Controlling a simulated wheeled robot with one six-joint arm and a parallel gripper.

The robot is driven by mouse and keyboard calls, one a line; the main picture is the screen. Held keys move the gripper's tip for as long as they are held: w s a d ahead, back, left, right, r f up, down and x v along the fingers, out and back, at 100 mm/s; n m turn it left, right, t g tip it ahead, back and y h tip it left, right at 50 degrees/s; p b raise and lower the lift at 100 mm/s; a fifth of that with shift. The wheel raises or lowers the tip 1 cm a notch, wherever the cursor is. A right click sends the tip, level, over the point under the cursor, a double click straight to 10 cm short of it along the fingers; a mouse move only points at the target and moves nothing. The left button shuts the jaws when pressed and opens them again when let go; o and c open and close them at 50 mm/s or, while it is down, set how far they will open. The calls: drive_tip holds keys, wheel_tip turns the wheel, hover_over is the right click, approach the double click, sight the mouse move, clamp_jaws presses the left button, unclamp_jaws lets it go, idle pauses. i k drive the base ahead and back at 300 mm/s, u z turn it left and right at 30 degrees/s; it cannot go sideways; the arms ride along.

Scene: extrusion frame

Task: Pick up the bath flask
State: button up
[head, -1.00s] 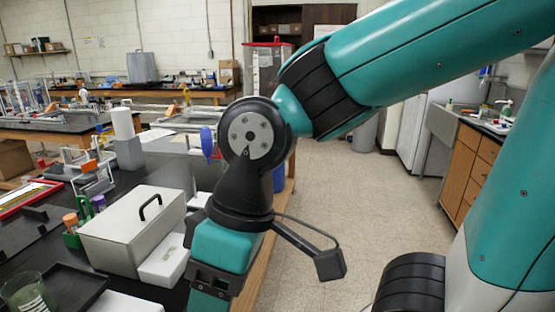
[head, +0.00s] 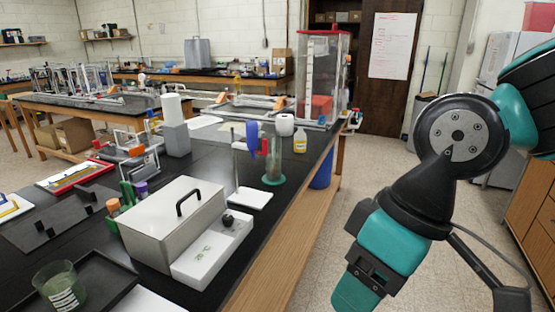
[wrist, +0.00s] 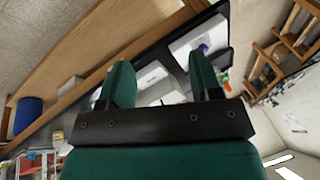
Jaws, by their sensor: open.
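No flask that I can surely call the bath flask shows. A grey-white box like a bath (head: 160,232), with a black handle on its shut lid and a knob on its front panel, stands on the black bench; its inside is hidden. A greenish glass beaker (head: 60,288) stands in a black tray at the lower left. My gripper is open and empty in the wrist view (wrist: 162,82), its two teal fingers apart. In the head view it hangs beyond the bench's right edge, to the right of the box, its tips unclear.
A stand with a white base (head: 250,198) and a blue item is behind the box, near a clear cylinder with a green base (head: 273,165). A red-framed tray (head: 75,178) and orange-capped tubes (head: 114,208) are to the left. Floor right of the bench is open.

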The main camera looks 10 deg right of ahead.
sight(58, 283)
drive_tip(key=u, duration=0.05)
drive_tip(key=k, duration=0.15)
drive_tip(key=u, duration=0.1)
drive_tip(key=i, duration=0.15)
drive_tip(key=u, duration=1.1)
drive_tip(key=k, duration=0.65)
drive_tip(key=u, duration=0.25)
drive_tip(key=i, duration=1.15)
drive_tip(key=z, duration=0.8)
